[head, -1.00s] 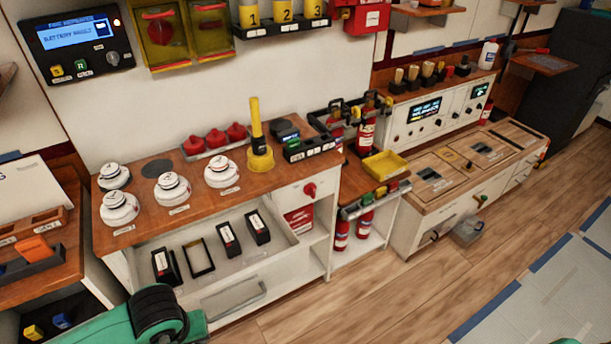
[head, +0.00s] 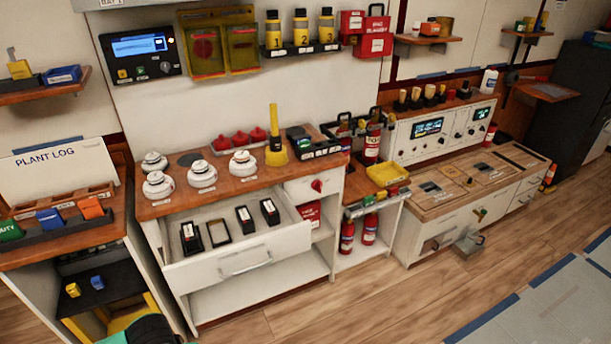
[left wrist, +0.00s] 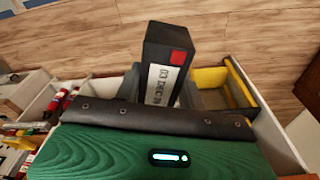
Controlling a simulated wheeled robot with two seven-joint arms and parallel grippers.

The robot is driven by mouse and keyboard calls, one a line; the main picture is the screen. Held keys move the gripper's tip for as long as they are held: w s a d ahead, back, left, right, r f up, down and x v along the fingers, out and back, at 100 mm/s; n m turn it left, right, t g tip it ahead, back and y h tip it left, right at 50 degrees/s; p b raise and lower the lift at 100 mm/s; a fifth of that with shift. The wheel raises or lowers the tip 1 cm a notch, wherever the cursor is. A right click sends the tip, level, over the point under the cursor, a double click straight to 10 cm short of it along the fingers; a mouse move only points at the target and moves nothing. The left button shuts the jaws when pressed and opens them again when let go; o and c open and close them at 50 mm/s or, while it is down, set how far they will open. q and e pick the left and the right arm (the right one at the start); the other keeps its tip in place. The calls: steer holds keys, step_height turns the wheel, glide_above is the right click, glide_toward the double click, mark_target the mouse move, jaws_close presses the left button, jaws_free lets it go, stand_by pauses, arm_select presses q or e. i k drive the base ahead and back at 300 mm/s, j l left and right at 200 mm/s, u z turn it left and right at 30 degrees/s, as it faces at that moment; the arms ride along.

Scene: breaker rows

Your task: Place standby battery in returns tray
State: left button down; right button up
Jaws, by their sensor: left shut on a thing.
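In the head view the battery and the gripper are out of sight. An open white drawer (head: 238,264) there holds several black batteries (head: 245,219) and an empty black frame (head: 218,231). A yellow tray (head: 386,174) sits on the low counter right of the drawer unit. I cannot read any label naming a returns tray. My right gripper is not in view.
A yellow-edged bin (left wrist: 238,88) shows beside the held battery in the left wrist view. The drawer juts out from the bench (head: 240,180) carrying white detectors. A plant log cabinet (head: 60,165) stands at the left. The wooden floor (head: 350,305) in front is clear.

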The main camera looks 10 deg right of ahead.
mark_target(387, 176)
steer(key=z, duration=1.2)
steer(key=i+z, duration=0.35)
steer(key=i+j+z, duration=0.15)
steer(key=i+z, duration=0.15)
steer(key=i, duration=0.2)
steer(key=i+j, duration=0.15)
steer(key=i, duration=0.35)
steer(key=i+j, duration=0.15)
steer(key=i, duration=0.35)
steer(key=i+j, duration=0.15)
steer(key=i, duration=0.35)
steer(key=i+u, duration=0.15)
steer(key=i, duration=0.4)
steer(key=i+l+u, duration=0.15)
steer(key=i, duration=0.4)
steer(key=u, duration=1.6)
